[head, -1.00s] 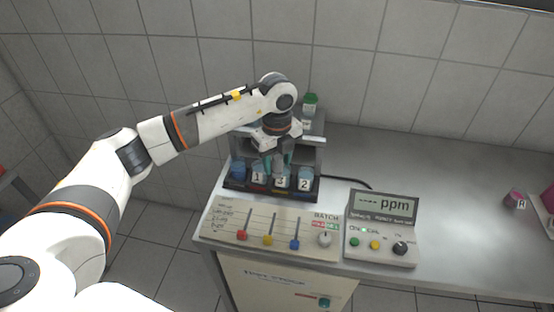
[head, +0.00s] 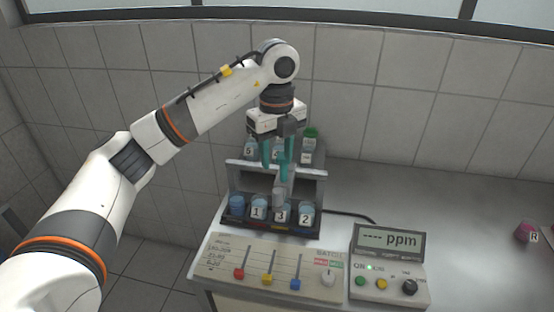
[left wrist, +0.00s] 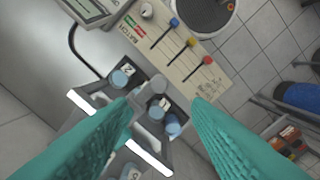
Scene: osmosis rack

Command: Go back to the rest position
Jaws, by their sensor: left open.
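My left gripper (head: 276,160) is above the rack (head: 318,178) in the head view, pointing down. The rack's lower row holds a blue-capped vial on the left and vials labelled 1 (head: 259,208), 3 (head: 282,213) and 2 (head: 305,214). The upper shelf holds a vial labelled 5 (head: 249,149) and a green-capped vial (head: 310,138); the gripper partly hides what stands between them. My right gripper is not in view.
In front of the rack lies a slider panel (head: 220,258) with red, yellow and blue knobs. A ppm meter (head: 390,241) stands right of it, with a dark cable behind. A magenta piece (head: 523,232) lies far right. The counter (head: 450,220) between is clear.

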